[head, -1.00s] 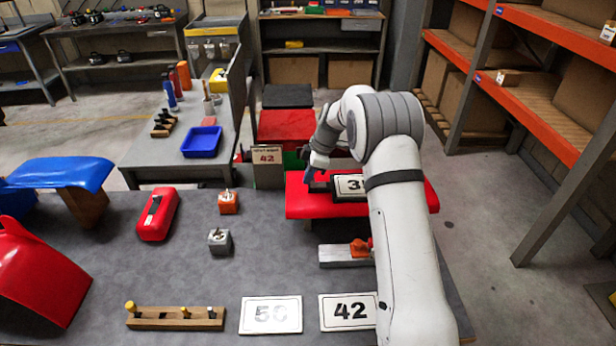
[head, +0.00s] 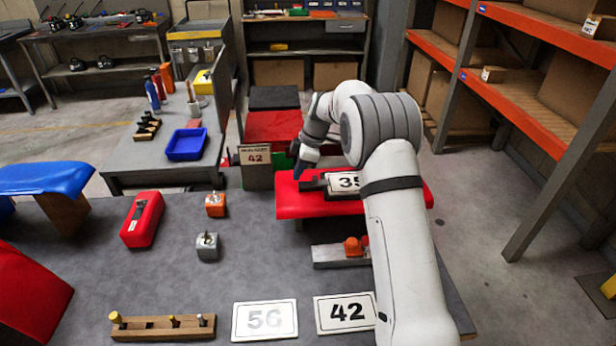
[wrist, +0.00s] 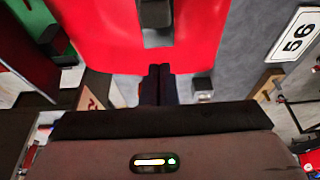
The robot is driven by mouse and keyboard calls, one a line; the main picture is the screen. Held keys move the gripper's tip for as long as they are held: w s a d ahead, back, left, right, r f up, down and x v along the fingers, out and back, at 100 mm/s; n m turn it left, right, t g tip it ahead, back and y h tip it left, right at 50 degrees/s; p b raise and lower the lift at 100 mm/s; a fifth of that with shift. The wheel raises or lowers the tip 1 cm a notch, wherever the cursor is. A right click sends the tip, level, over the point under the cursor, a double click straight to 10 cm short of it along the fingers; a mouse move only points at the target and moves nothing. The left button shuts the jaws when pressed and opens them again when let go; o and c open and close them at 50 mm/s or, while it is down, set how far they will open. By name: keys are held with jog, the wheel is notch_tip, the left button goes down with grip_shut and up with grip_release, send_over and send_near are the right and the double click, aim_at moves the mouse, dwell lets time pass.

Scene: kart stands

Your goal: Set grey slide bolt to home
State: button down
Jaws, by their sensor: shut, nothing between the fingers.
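My gripper (head: 299,171) is shut and empty, just above the left end of the red panel (head: 287,204). In the wrist view its fingertips (wrist: 160,80) are together, in front of the panel's edge (wrist: 105,55). A dark grey bar-like part (head: 314,185) lies on the panel, left of the number plate (head: 343,182) and right of my fingers; it looks like the slide bolt. It also shows in the wrist view (wrist: 155,14), apart from my fingers. My arm hides the panel's right part. The bolt's exact position is too small to tell.
A grey base with an orange clamp (head: 327,257) sits below the panel. Grey (head: 207,250) and orange (head: 214,208) knobbed blocks stand to the left. Plates "56" (head: 264,320) and "42" (head: 345,312) lie in front.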

jog(key=b+v, duration=0.1)
jog(key=v, duration=0.8)
jog(key=shift+d, duration=0.1)
jog(key=s+d+r+m+t+h, duration=0.1)
jog(key=s+d+r+m, duration=0.35)
jog(key=s, duration=0.45)
jog(key=s+d+r+m+t+h, duration=0.1)
jog(key=s+d+r+m, duration=0.3)
jog(key=s, duration=0.5)
jog(key=s+d+f+m, duration=0.1)
jog(key=s+m, duration=0.2)
jog(key=s, duration=0.4)
jog(key=s+d+f+m+t+h, duration=0.1)
jog(key=s+d+f+m, duration=0.1)
jog(key=s+m, duration=0.2)
jog(key=s+d+f+m, duration=0.1)
jog(key=s+f+m, duration=0.1)
jog(key=s, duration=0.9)
jog(key=shift+d+m+t+h, duration=0.3)
jog(key=shift+d+m+h, duration=0.1)
jog(key=shift+m, duration=0.25)
jog(key=shift+f, duration=0.1)
